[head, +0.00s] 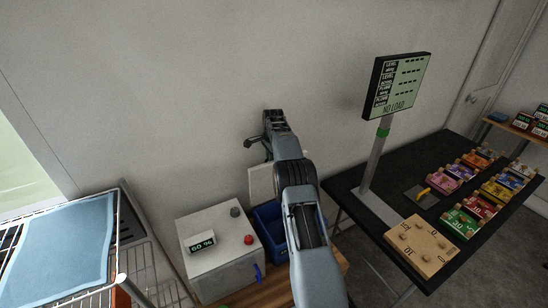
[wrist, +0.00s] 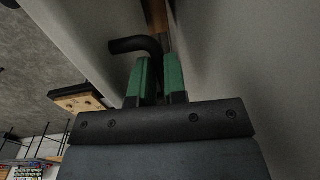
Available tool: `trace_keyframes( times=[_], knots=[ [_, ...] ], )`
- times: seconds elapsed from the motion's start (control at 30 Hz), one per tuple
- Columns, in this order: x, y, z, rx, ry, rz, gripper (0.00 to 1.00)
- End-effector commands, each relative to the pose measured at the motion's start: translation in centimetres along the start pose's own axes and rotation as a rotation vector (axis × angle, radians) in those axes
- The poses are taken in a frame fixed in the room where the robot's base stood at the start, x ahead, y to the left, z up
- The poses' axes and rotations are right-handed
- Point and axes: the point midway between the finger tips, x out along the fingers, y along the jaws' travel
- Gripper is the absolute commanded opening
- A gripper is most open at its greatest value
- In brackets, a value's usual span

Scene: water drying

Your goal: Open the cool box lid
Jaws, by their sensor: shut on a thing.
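The blue cool box (head: 271,228) stands low by the wall in the head view, partly behind my arm. A pale panel, which looks like its lid (head: 258,183), stands upright behind it, and my arm hides much of it. In the wrist view, my gripper (wrist: 158,65) has its green fingers shut on a black bent handle (wrist: 132,44), beside a pale surface. In the head view the fingertips are hidden, and a dark hooked part (head: 248,143) shows beside the end of my arm.
A white box (head: 215,235) with a 60% display and red knob stands left of the cool box. Further left is a wire rack (head: 122,275) with a blue cloth (head: 62,250). At right, a black table (head: 355,190) carries a display screen (head: 400,85) and several coloured blocks.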

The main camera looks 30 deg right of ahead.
Motion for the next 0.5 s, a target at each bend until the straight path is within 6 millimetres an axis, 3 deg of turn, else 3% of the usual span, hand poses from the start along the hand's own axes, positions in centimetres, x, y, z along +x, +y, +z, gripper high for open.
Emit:
trace_keyframes(
  times=[0.03, 0.47, 0.5],
  knots=[
    [1.11, 0.28, 0.24, -0.006, -0.009, 0.022, 0.0],
    [1.19, 0.26, 0.17, -0.004, -0.01, 0.024, 0.0],
    [1.19, 0.26, 0.17, -0.004, -0.01, 0.024, 0.13]
  ],
)
